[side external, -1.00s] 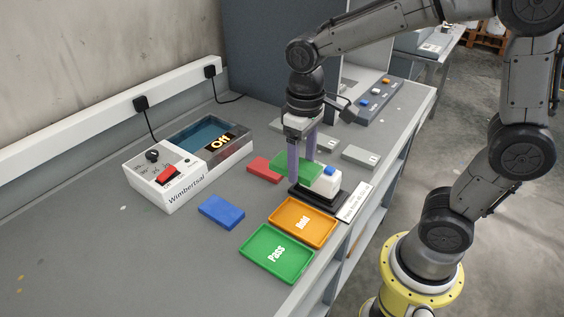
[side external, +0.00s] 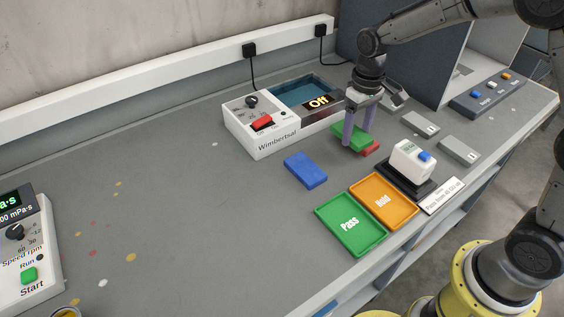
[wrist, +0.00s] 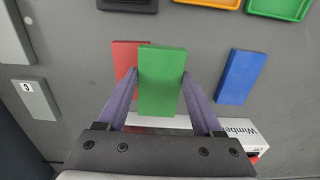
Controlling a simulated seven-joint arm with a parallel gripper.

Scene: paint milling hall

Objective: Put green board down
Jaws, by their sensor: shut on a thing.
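My gripper (side external: 358,138) is shut on the green board (side external: 350,136), with a purple finger on each side of it. The board is held flat. In the wrist view the green board (wrist: 161,80) fills the middle between the fingers. The red board (side external: 371,148) is just beside and partly behind the green board. In the wrist view the red board (wrist: 124,60) is partly covered by it. I cannot tell how far the green board is above the bench. The blue board (side external: 306,170) lies clear on the bench.
The green Pass tray (side external: 323,217) and orange Hold tray (side external: 366,185) are empty near the front edge. A white gauge (side external: 404,158) stands on a black base right of the gripper. The Wimbertsal bath unit (side external: 285,142) is behind left. Grey numbered plates (side external: 459,150) lie right.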

